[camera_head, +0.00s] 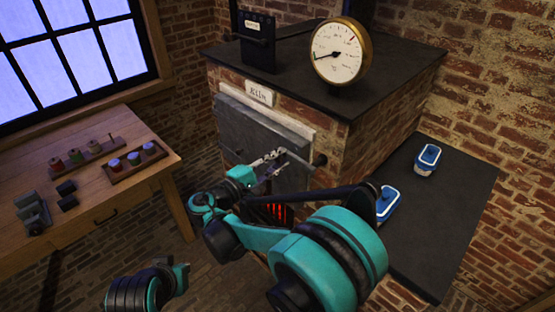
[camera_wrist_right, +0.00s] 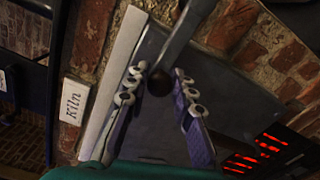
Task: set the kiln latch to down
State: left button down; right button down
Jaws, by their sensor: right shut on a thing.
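The kiln (camera_head: 375,150) is a brick block with a dark top and a grey metal door (camera_head: 238,128). A "Kiln" label sits above the door and also shows in the right wrist view (camera_wrist_right: 73,101). The kiln latch (camera_head: 298,160) is a grey bar at the door's right side. In the right wrist view the latch bar (camera_wrist_right: 182,32) runs up and right from a dark round knob (camera_wrist_right: 159,82). My right gripper (camera_head: 272,160) is shut on the latch, with the knob between its fingers. My left gripper is not in view; only part of my left arm shows.
A round gauge (camera_head: 338,52) and a dark box (camera_head: 257,42) stand on the kiln. A dark side table (camera_head: 455,195) at right holds two blue-and-white containers. A wooden bench (camera_head: 110,205) at left holds racks of jars and dark blocks. Red slots (camera_wrist_right: 255,152) glow below the door.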

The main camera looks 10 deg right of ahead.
jog(key=shift+d, duration=0.1)
jog(key=c, duration=1.6)
grip_release()
jog(key=o, duration=0.3)
jog(key=shift+w+d, duration=0.1)
jog(key=shift+o, duration=0.2)
notch_tip(320, 180, up, 10)
